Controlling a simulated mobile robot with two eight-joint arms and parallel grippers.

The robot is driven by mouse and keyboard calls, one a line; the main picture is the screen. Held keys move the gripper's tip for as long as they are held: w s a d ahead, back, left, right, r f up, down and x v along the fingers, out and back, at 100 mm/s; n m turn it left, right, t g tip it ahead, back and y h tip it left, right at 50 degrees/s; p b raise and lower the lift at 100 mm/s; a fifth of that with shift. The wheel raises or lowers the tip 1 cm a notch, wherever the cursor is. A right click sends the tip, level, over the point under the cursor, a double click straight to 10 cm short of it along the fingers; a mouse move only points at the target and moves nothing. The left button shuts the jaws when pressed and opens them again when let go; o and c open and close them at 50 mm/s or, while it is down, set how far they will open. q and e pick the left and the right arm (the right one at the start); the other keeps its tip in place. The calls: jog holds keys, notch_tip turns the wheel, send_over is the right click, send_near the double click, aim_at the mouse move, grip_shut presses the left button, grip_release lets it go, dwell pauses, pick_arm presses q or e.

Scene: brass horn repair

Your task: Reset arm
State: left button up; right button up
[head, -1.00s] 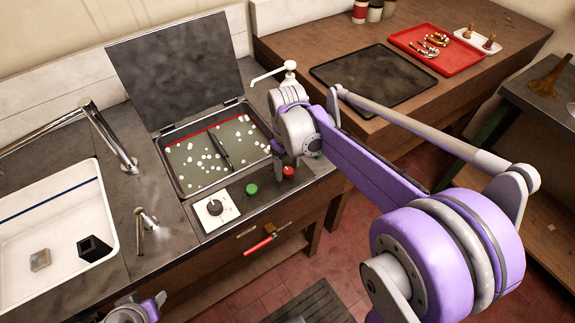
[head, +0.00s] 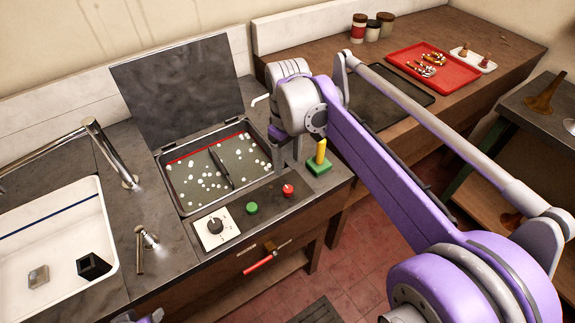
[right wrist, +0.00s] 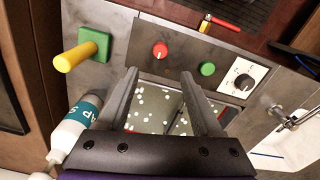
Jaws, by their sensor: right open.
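My right arm reaches in from the right in the head view, over the sink-side counter. Its gripper (head: 286,158) hangs near the right edge of the open basin (head: 178,197), partly hidden by the wrist. In the right wrist view the two dark fingers (right wrist: 158,76) are spread apart with nothing between them; the basin with white bits lies beyond. A yellow handle (head: 321,150) on a green block (head: 319,166) stands just right of the gripper in the head view. My left gripper does not show; only a scrap of purple arm is at the bottom edge.
A red button (head: 288,190), green button (head: 252,208) and dial (head: 214,226) line the counter's front. The basin's lid (head: 175,88) stands open. A soap bottle (right wrist: 75,128) stands close beside the right gripper. A red tray (head: 462,75) lies on the wooden bench.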

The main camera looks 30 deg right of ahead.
dwell(0.5)
jog(key=s+a+f+m+t, duration=0.1)
jog(key=s+a+f+t, duration=0.1)
jog(key=s+f, duration=0.3)
jog(key=s+a+f+m+t, duration=0.2)
jog(key=s+f, duration=0.4)
jog(key=s, duration=0.5)
jog(key=a+t, duration=0.1)
jog(key=a, duration=0.1)
jog(key=shift+a+f, duration=0.3)
jog(key=shift+a, duration=0.1)
